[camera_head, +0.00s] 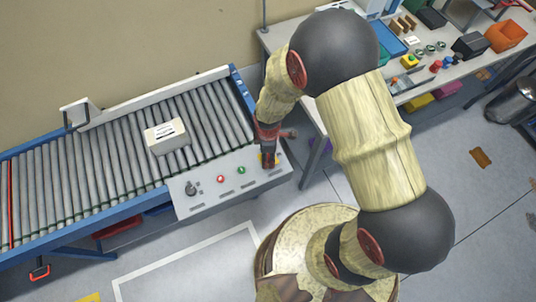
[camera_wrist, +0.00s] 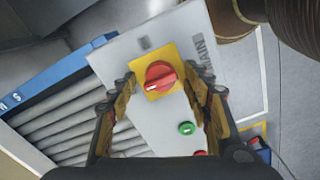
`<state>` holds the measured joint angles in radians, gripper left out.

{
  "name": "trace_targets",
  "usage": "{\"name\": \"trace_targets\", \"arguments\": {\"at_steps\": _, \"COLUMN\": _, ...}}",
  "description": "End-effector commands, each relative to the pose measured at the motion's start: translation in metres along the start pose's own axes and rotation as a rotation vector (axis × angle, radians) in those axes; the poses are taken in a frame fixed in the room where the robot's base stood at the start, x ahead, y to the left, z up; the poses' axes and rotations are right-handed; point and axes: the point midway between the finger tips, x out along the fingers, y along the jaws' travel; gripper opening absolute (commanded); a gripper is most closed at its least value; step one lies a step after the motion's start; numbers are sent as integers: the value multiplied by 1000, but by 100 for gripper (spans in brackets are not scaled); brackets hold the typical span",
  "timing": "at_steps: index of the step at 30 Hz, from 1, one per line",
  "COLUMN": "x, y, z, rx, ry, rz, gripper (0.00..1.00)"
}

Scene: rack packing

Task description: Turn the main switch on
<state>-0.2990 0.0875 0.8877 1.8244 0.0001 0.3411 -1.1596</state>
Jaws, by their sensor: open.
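The main switch (camera_wrist: 160,76) is a red rotary knob on a yellow square plate, with the lettering "MAIN" beside it, in the wrist view. It sits on the grey control panel (camera_head: 214,191) at the right end of the roller conveyor. My gripper (camera_wrist: 162,95) is open, its two fingers spread either side of the knob in the picture. No contact with the knob shows. In the head view my gripper (camera_head: 268,155) points down over the panel's right end and mostly hides the switch. The knob's on or off position cannot be read.
A green button (camera_head: 241,170), a red button (camera_head: 220,179) and a dark joystick (camera_head: 191,188) sit on the panel left of the switch. A pale box (camera_head: 167,136) rests on the conveyor rollers (camera_head: 110,160). A workbench (camera_head: 440,68) with small parts stands at the right.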

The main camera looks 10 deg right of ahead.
Motion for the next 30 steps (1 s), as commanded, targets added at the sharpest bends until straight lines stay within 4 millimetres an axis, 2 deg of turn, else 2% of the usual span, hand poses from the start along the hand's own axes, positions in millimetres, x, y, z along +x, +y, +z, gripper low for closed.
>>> {"name": "trace_targets", "arguments": {"at_steps": 7, "x": 0, "y": 0, "z": 0, "rx": 0, "ry": 0, "rz": 0, "gripper": 49}}
{"name": "trace_targets", "arguments": {"at_steps": 27, "x": 0, "y": 0, "z": 0, "rx": 0, "ry": 0, "rz": 0, "gripper": 11}}
{"name": "trace_targets", "arguments": {"at_steps": 30, "x": 0, "y": 0, "z": 0, "rx": 0, "ry": 0, "rz": 0, "gripper": 8}}
